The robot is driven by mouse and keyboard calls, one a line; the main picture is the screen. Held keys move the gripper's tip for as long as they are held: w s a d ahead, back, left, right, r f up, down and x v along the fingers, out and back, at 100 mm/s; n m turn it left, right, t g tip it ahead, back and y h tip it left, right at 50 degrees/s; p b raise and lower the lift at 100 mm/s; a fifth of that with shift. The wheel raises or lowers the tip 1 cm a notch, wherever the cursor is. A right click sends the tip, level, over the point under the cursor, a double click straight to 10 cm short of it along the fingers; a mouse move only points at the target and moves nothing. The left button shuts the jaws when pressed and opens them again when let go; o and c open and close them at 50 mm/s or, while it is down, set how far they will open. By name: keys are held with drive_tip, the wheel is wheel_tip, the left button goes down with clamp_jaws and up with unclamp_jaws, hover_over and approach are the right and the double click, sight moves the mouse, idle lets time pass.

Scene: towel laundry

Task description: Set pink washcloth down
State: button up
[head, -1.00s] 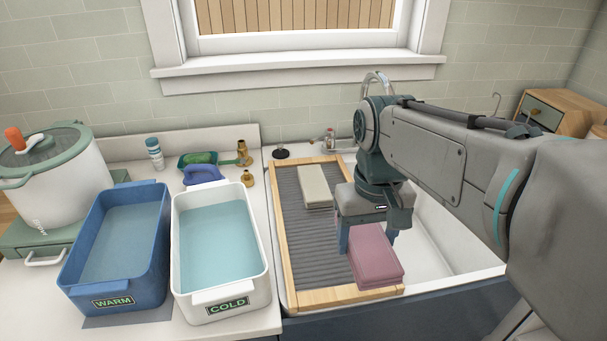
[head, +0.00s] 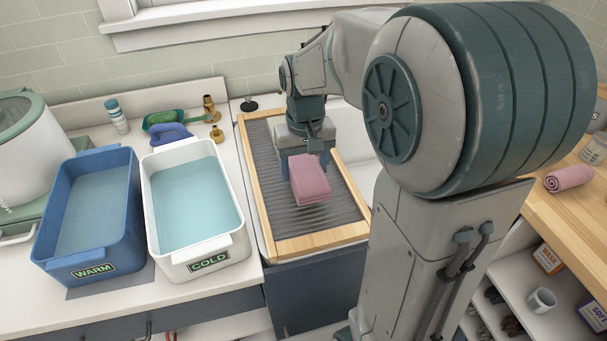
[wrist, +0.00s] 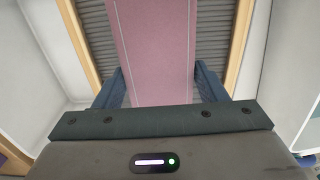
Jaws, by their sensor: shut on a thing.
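The folded pink washcloth (head: 311,181) is in my gripper (head: 301,165), over the grey ribbed board with a wooden frame (head: 262,200). In the wrist view, the washcloth (wrist: 155,45) lies between the two blue fingers (wrist: 155,88), which are shut on its sides. I cannot tell whether its underside touches the ribs. The pale folded cloth seen earlier on the board is hidden behind my gripper now.
Left of the board stand a white COLD basin (head: 196,200) and a blue WARM basin (head: 88,215), both holding water. A rolled pink towel (head: 568,179) lies on the wooden counter at right. The board's front part is bare.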

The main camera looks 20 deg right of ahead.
sight(305, 179)
drive_tip(key=shift+f, duration=1.9)
drive_tip(key=shift+f, duration=0.2)
drive_tip(key=o, duration=1)
drive_tip(key=shift+o, duration=0.2)
drive_tip(key=shift+r, duration=0.1)
